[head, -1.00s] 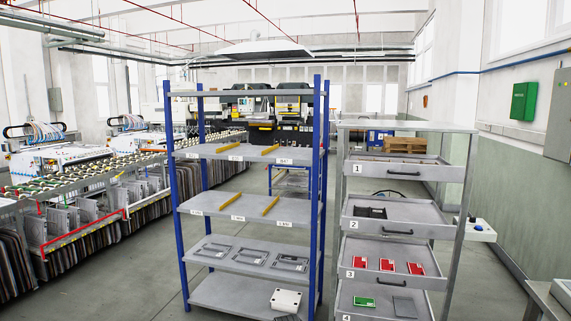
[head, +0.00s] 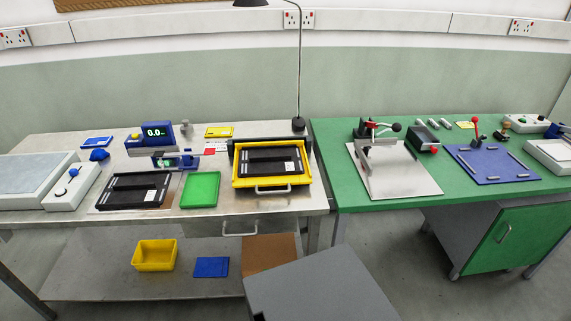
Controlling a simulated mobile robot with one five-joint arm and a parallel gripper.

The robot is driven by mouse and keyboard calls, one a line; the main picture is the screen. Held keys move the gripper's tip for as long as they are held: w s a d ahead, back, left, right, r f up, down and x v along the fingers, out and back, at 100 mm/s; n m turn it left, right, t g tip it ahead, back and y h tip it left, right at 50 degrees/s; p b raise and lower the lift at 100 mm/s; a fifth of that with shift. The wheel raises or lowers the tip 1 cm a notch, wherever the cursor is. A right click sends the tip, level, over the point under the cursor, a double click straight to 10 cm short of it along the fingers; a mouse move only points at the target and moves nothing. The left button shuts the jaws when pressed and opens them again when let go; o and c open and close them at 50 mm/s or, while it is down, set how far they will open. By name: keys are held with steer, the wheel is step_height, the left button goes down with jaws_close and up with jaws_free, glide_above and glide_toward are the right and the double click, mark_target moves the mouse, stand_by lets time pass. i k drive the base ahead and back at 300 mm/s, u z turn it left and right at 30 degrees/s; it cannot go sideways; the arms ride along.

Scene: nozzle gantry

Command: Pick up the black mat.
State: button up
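No plain black mat can be surely made out. Two black plate-like pieces with raised rims and a white label lie on the steel table. One black piece (head: 125,196) lies flat at the front left, next to a green flat piece (head: 200,189). The other black piece (head: 285,164) sits inside a yellow frame (head: 240,183) with a handle at its front. Whether either is the mat I cannot tell. My gripper is not in view.
The steel table (head: 240,208) also holds a blue device with a display (head: 157,134) and a white control box (head: 72,187). Its lower shelf holds a yellow bin (head: 154,256). A green bench (head: 345,190) at right carries a steel plate (head: 395,172) and a blue plate (head: 490,165).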

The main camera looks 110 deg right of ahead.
mark_target(273, 159)
steer(key=z, duration=0.1)
steer(key=k, duration=1.15)
steer(key=z, duration=1)
